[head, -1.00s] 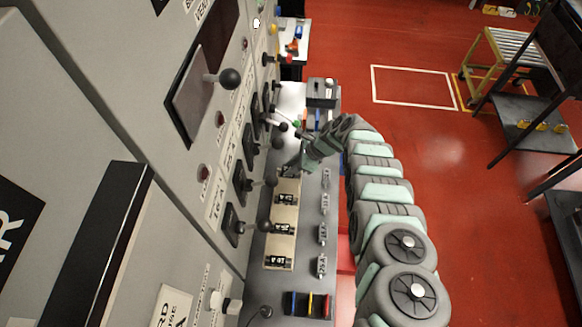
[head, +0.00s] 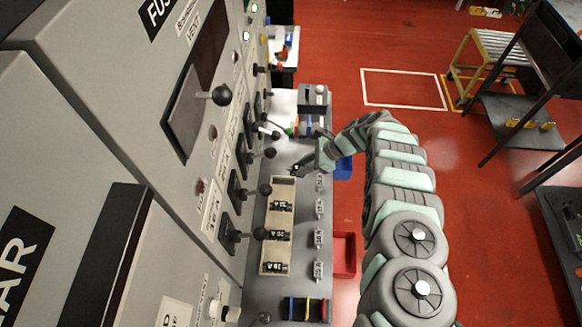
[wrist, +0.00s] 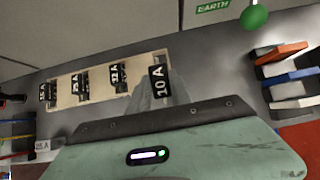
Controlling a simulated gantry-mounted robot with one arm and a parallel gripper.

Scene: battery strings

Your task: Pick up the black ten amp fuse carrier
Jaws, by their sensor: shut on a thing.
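The black ten amp fuse carrier (wrist: 160,88), with a white "10 A" label, is at the tip of my gripper in the wrist view. My gripper (head: 299,170) is shut on it, at the far end of the cream tray (head: 278,221) in the head view. The carrier appears held up in front of the tray's end in the wrist view. In the head view it is too small and dark to make out clearly. The other black carriers (wrist: 119,77) sit in a row in the tray, which also shows in the wrist view (wrist: 101,84).
The grey cabinet with levers and black ball knobs (head: 264,190) rises left of the bench. A red bin (head: 344,255) and a blue bin (head: 344,168) are beside the bench. A green ball knob (wrist: 254,17) is near in the wrist view.

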